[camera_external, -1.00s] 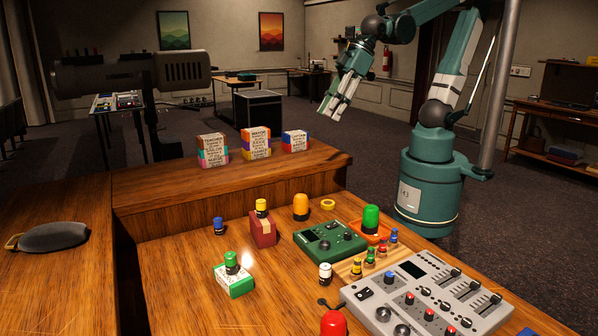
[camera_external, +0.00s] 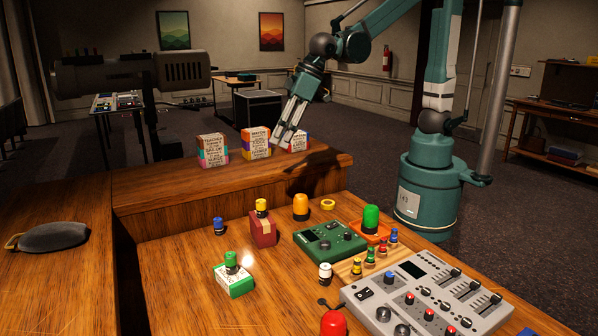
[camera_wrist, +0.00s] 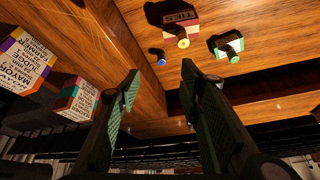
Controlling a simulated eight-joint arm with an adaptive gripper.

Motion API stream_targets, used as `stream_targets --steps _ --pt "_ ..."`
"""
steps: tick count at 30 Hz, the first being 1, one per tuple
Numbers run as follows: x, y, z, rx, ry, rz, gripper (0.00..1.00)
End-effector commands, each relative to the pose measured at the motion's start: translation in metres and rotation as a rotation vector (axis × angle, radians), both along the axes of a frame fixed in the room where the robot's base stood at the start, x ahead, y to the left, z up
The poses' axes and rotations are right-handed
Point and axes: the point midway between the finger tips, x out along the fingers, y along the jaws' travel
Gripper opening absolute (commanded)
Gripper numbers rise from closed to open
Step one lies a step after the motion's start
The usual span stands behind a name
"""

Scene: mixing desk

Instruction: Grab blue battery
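A small blue battery (camera_external: 218,226) stands upright on the wooden desk, left of a dark red box (camera_external: 263,231) with a yellow-topped piece (camera_external: 261,206) on it. In the wrist view the blue battery (camera_wrist: 161,61) shows beyond the gap between my fingers, near the upper middle. My gripper (camera_external: 283,138) is in the air by the lettered blocks, up and to the right of the battery in the external view. In the wrist view my gripper (camera_wrist: 160,80) is open, with nothing between the fingers.
Lettered block stacks (camera_external: 212,150) stand on a raised wooden shelf (camera_external: 180,192). A green-topped piece on a green-white box (camera_external: 234,281) stands in front of the battery. A green device (camera_external: 330,243), a grey mixer (camera_external: 430,300) and several small batteries crowd the right. Bare wood surrounds the battery.

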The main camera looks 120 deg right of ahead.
Motion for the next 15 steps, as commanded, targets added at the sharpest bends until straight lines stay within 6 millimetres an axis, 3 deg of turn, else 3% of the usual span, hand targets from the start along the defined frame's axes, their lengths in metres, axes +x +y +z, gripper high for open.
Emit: stream_targets --steps 15 --pt "0.083 -0.017 -0.073 0.006 0.035 -0.109 0.37"
